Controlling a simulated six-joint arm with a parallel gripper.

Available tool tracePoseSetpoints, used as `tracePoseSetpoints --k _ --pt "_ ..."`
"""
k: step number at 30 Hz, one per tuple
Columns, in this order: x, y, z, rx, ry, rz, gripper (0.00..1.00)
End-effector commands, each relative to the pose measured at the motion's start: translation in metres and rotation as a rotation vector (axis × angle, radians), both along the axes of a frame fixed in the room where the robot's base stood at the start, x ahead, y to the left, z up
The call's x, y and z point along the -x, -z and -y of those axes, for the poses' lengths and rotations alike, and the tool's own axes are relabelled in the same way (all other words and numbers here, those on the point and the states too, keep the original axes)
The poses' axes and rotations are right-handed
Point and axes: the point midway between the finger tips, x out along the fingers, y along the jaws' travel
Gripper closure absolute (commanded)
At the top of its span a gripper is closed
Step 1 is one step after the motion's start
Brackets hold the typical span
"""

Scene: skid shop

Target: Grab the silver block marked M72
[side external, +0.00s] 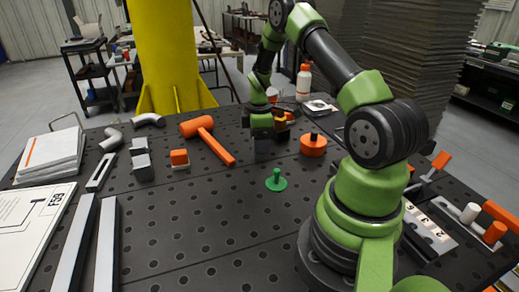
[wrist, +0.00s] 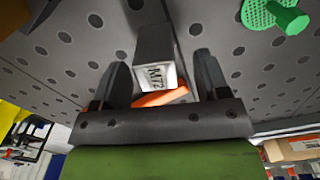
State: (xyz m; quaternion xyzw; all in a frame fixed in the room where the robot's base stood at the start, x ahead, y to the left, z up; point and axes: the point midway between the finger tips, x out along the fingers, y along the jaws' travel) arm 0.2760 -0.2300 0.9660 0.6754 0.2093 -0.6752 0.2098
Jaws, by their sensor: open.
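The silver block marked M72 (wrist: 153,58) stands on the dark perforated table in the wrist view, its label facing my gripper. My gripper (wrist: 161,72) is open, with one dark finger on each side of the block and a gap visible on both sides. An orange piece (wrist: 160,97) shows between the fingers, close to the palm; I cannot tell what it belongs to. In the side view my gripper (side external: 262,138) is low over the table, and its fingers and the block are hard to tell apart there.
A green peg piece (side external: 276,181) stands in front of my gripper. An orange mallet (side external: 208,135) lies to the left and an orange round knob (side external: 313,145) to the right. Two grey blocks (side external: 142,162) and a small orange-topped block (side external: 180,158) stand further left. The front middle of the table is clear.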

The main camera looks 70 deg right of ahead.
Motion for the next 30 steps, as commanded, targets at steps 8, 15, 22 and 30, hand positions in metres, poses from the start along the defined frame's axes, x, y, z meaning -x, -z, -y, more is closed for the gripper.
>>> tracePoseSetpoints --k 8,15,22,30 --pt "0.0 0.035 0.003 -0.002 0.001 -0.001 0.32" --pt "0.0 0.036 0.003 0.0 0.001 0.0 0.32" --pt "0.0 0.035 0.003 -0.001 0.001 -0.001 0.85" --pt "0.0 0.034 0.003 0.0 0.001 0.0 0.92"
